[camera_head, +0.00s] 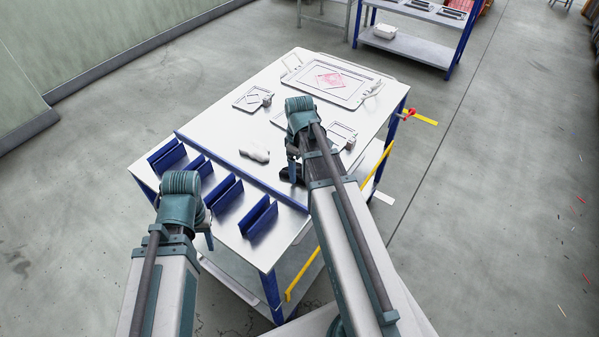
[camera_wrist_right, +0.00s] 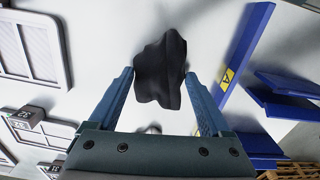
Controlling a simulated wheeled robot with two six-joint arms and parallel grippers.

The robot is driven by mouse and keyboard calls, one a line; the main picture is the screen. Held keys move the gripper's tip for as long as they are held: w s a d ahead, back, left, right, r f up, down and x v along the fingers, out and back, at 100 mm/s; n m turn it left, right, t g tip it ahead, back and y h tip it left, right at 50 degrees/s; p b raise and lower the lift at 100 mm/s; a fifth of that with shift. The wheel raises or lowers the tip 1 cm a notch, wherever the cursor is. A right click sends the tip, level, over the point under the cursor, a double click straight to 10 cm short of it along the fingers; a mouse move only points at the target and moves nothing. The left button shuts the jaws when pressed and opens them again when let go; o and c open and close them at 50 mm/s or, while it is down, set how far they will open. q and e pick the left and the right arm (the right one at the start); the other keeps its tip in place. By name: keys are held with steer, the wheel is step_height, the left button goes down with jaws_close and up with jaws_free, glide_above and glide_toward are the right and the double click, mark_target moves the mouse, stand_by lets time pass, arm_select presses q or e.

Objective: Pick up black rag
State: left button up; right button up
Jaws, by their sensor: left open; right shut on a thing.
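The black rag (camera_wrist_right: 160,72) is a dark crumpled cloth between the fingers of my right gripper (camera_wrist_right: 161,88) in the right wrist view. That gripper is shut on it. In the head view the rag (camera_head: 289,174) shows as a small dark patch just below my right gripper (camera_head: 293,158), over the near right part of the white table (camera_head: 222,120). The arm hides part of it.
A large tray (camera_head: 303,77) and small trays (camera_head: 240,101) lie further back. A yellow bar (camera_head: 381,168) runs along the right side.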

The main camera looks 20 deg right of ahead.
mark_target(300, 170)
steer(key=shift+r, duration=0.1)
step_height(300, 170, up, 10)
steer(key=p, duration=1)
steer(key=o, duration=0.7)
steer(key=c, duration=0.6)
steer(key=shift+o, duration=0.2)
